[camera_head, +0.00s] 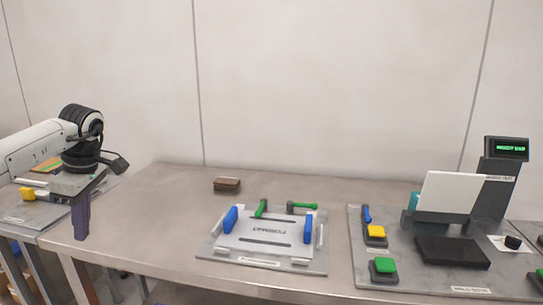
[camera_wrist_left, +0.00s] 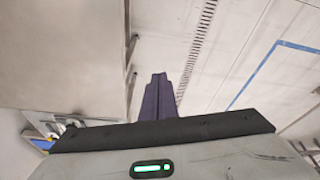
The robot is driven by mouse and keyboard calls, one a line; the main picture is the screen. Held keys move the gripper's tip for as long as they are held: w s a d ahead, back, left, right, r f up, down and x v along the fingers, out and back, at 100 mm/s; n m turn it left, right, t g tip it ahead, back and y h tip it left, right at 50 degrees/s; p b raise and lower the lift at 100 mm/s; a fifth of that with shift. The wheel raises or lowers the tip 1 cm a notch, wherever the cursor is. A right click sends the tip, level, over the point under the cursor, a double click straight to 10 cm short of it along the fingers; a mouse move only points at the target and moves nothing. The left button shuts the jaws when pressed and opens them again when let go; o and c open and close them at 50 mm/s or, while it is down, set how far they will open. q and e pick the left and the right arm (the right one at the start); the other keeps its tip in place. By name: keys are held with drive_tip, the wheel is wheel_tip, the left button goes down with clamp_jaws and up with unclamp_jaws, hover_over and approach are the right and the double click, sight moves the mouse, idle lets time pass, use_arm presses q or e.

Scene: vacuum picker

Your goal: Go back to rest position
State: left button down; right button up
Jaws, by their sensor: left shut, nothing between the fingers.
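My left arm comes in from the left in the head view. Its gripper (camera_head: 81,222) points down at the left end of the metal table (camera_head: 165,186), in front of the table's edge. The purple fingers are together with nothing between them. In the left wrist view the closed fingers (camera_wrist_left: 158,92) show over the pale floor, with the table's side at the left. My right gripper is in neither view.
A fixture plate (camera_head: 265,258) with blue and green clamps stands mid-table. A brown block (camera_head: 227,184) lies behind it. At the right is a station with a display (camera_head: 507,149), a white panel (camera_head: 449,193), and yellow and green buttons. Another table (camera_head: 20,212) stands at the far left.

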use_arm(q)
drive_tip(key=s+d+f+n+h, duration=0.15)
drive_tip(key=d+f+h, duration=0.55)
drive_tip(key=d+f, duration=1.1)
drive_tip(key=s+d+f+n+t+h, duration=0.2)
drive_tip(key=s+d+n+h, duration=0.3)
drive_tip(key=d, duration=0.4)
drive_tip(key=s+d+f+n+t+h, duration=0.25)
drive_tip(key=d+n+h, duration=0.3)
drive_tip(key=d, duration=0.35)
drive_tip(key=s+a+f+n+t+y, duration=0.2)
drive_tip(key=s+a+f+n+y, duration=0.5)
drive_tip(key=s+a+n, duration=0.75)
drive_tip(key=s+a+f+n+t+y, duration=0.1)
drive_tip(key=s+a+f+n+y, duration=0.65)
drive_tip(key=n, duration=1.15)
drive_tip(key=d+n+t+h, duration=0.1)
drive_tip(key=d+n, duration=0.4)
drive_tip(key=d, duration=0.6)
drive_tip(key=shift+s+d+f+h, duration=0.25)
drive_tip(key=shift+f+h, duration=0.2)
drive_tip(key=shift+h, duration=0.35)
